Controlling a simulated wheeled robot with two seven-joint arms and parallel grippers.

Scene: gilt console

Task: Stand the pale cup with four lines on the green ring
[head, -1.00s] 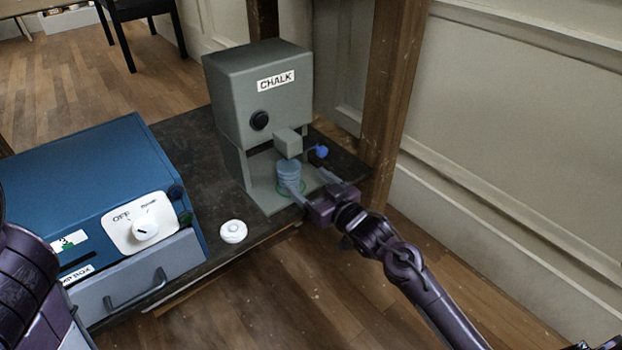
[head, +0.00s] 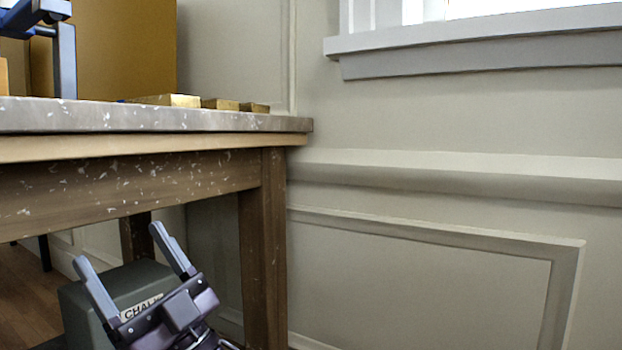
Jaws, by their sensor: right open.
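My right gripper (head: 117,245) is raised at the lower left, its two grey fingers spread apart with nothing between them. It is in front of the grey-green box labelled CHALK (head: 142,278), whose top and part of its label show. The pale cup and the green ring are out of view now. My left gripper is not in view.
A worn wooden table (head: 130,188) fills the left, its top above the CHALK box and its leg (head: 262,245) to the right of it. Gold-coloured blocks (head: 166,100) and part of a blue and grey device (head: 62,50) are on top. A panelled wall stands at the right.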

